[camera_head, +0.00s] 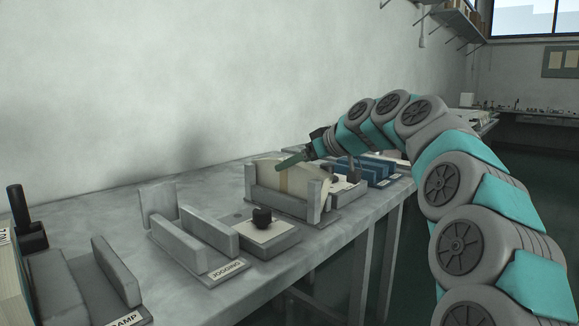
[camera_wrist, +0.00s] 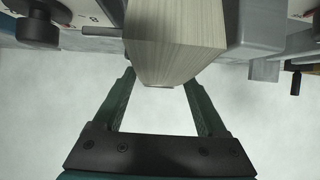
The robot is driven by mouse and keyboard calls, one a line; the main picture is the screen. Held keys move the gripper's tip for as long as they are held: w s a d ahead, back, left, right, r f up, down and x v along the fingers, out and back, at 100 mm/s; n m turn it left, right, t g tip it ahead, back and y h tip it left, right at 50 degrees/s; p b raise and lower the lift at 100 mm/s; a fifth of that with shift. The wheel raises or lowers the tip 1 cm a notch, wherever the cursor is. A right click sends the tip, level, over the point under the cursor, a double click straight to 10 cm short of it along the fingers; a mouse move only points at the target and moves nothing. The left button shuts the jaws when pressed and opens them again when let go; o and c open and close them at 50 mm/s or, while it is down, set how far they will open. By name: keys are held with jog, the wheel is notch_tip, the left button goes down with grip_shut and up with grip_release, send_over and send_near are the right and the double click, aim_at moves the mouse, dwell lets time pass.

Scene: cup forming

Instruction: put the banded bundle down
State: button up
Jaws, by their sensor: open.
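The banded bundle (camera_head: 265,173) is a cream stack of sheets with a tan band round its middle. It stands on edge in a grey holder (camera_head: 280,206) with upright end posts on the bench. In the wrist view the bundle (camera_wrist: 175,45) shows its layered edges just past my fingertips. My gripper (camera_head: 292,160) is at the top of the bundle, on its far side in the head view. In the wrist view my gripper (camera_wrist: 159,76) is open, with one dark green finger on each side of the bundle's near end. Whether a finger touches it cannot be told.
A grey fixture labelled "JOGGING" (camera_head: 225,270) stands left of the holder, beside a block with a black knob (camera_head: 262,217). Blue blocks (camera_head: 375,173) lie to the right. A clamp station (camera_head: 105,285) is at the front left. The wall closes off the back.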

jog(key=v, duration=0.9)
jog(key=shift+s+d+r, duration=0.15)
jog(key=shift+s+d, duration=0.05)
jog(key=shift+d, duration=0.1)
